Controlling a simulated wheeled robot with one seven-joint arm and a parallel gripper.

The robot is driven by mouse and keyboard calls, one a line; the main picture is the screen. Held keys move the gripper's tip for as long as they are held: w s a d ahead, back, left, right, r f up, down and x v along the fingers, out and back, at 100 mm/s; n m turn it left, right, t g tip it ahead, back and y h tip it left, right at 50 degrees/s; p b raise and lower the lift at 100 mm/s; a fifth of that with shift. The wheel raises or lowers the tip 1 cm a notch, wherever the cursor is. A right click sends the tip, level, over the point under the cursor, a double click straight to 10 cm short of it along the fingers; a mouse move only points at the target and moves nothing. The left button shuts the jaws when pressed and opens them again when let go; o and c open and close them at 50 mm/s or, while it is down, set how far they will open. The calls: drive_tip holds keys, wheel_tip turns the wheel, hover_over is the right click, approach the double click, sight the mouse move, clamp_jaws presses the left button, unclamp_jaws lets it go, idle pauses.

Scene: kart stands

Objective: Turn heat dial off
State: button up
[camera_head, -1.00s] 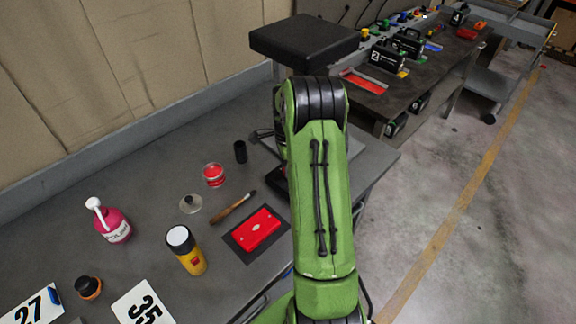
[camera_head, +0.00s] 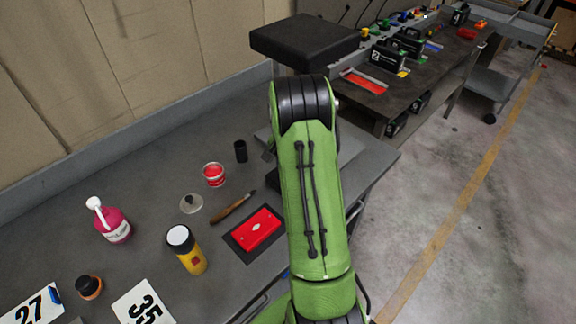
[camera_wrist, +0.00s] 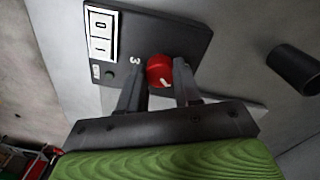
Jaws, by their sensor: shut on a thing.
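In the wrist view a red round dial (camera_wrist: 159,74) with a pale pointer mark sits on a dark control panel (camera_wrist: 180,37). A white "3" is printed on the panel beside the dial. My gripper (camera_wrist: 158,80) has one finger on each side of the dial and is shut on it. The dial's far side is hidden. In the head view my green arm covers the gripper and the dial.
White rocker switches (camera_wrist: 99,33) share the panel. A black cylinder (camera_wrist: 296,68) stands to the right. In the head view, a black padded block (camera_head: 304,42), red tin (camera_head: 214,174), yellow can (camera_head: 187,250) and pink bottle (camera_head: 115,228) are around the grey table.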

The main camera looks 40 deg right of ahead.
drive_tip(key=n, duration=0.4)
drive_tip(key=shift+n, duration=2.1)
drive_tip(key=o, duration=1)
drive_tip(key=shift+o, duration=0.2)
wheel_tip(320, 180, up, 16)
drive_tip(key=p, duration=0.2)
drive_tip(key=shift+a, duration=0.2)
drive_tip(key=shift+w+f, duration=0.1)
